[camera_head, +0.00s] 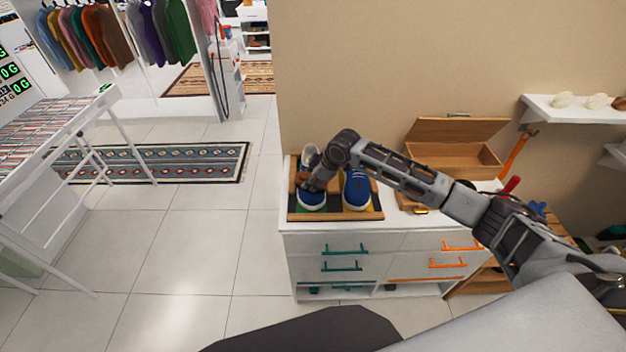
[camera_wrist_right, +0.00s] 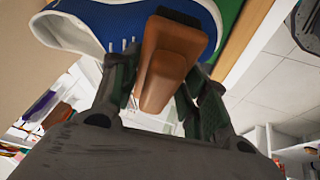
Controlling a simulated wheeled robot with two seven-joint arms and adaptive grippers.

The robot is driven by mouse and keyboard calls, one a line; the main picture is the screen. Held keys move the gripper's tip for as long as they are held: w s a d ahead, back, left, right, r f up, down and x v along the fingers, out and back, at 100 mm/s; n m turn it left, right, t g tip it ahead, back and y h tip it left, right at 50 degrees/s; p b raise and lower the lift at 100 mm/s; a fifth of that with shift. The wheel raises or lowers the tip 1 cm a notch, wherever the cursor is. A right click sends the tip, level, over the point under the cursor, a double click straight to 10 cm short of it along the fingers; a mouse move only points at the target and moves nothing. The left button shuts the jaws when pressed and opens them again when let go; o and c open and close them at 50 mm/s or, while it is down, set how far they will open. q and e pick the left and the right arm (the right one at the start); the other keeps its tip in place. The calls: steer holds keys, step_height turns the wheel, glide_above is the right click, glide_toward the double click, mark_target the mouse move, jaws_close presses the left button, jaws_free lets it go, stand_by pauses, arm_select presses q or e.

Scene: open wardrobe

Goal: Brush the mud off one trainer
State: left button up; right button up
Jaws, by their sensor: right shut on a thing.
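Two blue trainers with white soles stand side by side in a shallow tray (camera_head: 377,215) on the white drawer unit. The left trainer (camera_head: 311,200) is partly covered by my right gripper (camera_head: 308,182). The right trainer (camera_head: 356,190) stands clear of the gripper. In the right wrist view, my right gripper (camera_wrist_right: 155,95) is shut on a brown wooden brush (camera_wrist_right: 170,60) with dark bristles. The brush is right beside a blue trainer (camera_wrist_right: 95,25); I cannot tell whether the bristles touch it. No mud is clear to see. My left gripper is not in view.
An open wooden box (camera_head: 450,155) stands at the back right of the white drawer unit (camera_head: 340,245). A wall shelf (camera_head: 575,112) is at the right. A white rack (camera_head: 50,130) stands at the left.

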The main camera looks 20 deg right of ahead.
steer(key=shift+w+d+r, duration=0.3)
steer(key=shift+w, duration=0.3)
steer(key=shift+s+f, duration=0.1)
steer(key=shift+s, duration=0.05)
steer(key=shift+s+a+f+p, duration=0.15)
steer(key=shift+s+p, duration=0.1)
steer(key=shift+p, duration=0.2)
steer(key=shift+s+a+p, duration=0.2)
steer(key=shift+s+p, duration=0.15)
steer(key=shift+s, duration=0.15)
steer(key=shift+s+f, duration=0.15)
steer(key=shift+s, duration=0.05)
steer(key=shift+s+a+f, duration=0.25)
steer(key=shift+s+a, duration=0.05)
steer(key=shift+s, duration=0.4)
